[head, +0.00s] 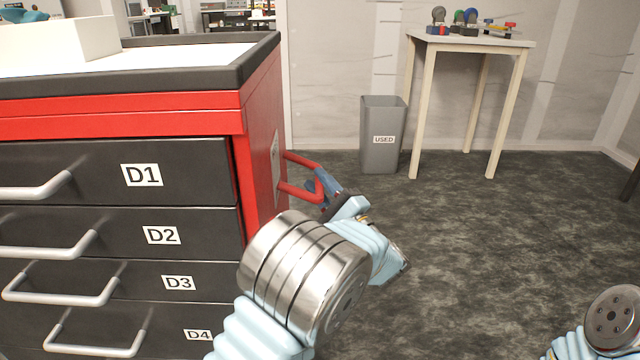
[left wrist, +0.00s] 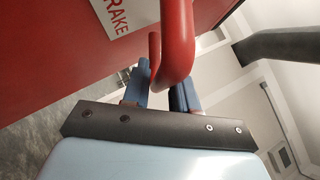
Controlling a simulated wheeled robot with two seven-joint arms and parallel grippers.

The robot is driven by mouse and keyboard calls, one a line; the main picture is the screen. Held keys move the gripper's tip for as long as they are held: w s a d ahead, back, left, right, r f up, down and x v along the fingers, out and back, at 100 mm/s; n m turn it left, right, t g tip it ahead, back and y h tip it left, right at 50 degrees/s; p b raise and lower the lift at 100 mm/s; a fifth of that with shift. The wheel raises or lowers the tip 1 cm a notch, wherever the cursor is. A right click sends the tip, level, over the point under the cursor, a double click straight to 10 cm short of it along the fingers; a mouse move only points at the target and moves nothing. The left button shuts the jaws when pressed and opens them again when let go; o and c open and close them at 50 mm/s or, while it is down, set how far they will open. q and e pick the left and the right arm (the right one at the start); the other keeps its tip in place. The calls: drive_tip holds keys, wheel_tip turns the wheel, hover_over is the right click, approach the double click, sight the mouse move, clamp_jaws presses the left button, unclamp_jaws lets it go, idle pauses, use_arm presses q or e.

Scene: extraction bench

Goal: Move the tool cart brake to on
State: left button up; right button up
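The tool cart (head: 259,90) is red with dark drawers and stands at the left. A red U-shaped bar (head: 301,191) sticks out from its right side. In the left wrist view the red bar (left wrist: 177,40) hangs beside a white label (left wrist: 120,12) whose visible letters read "RAKE". My left gripper (head: 325,190) is at the outer end of this bar. Its blue fingers (left wrist: 162,92) stand a little apart, with the bar's bend at the gap and partly over the right finger. I cannot tell whether they press on it. My right gripper is out of view.
A grey bin (head: 381,150) labelled USED and a small table (head: 470,39) with several small items stand against the back wall. A white box (head: 60,42) is on the cart top. The dark floor right of the cart is clear.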

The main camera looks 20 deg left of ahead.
use_arm(q)
drive_tip(key=shift+o, duration=1.3)
drive_tip(key=v, duration=1.3)
drive_tip(key=shift+s+d, duration=0.25)
drive_tip(key=shift+d, duration=0.05)
drive_tip(key=shift+f, duration=0.1)
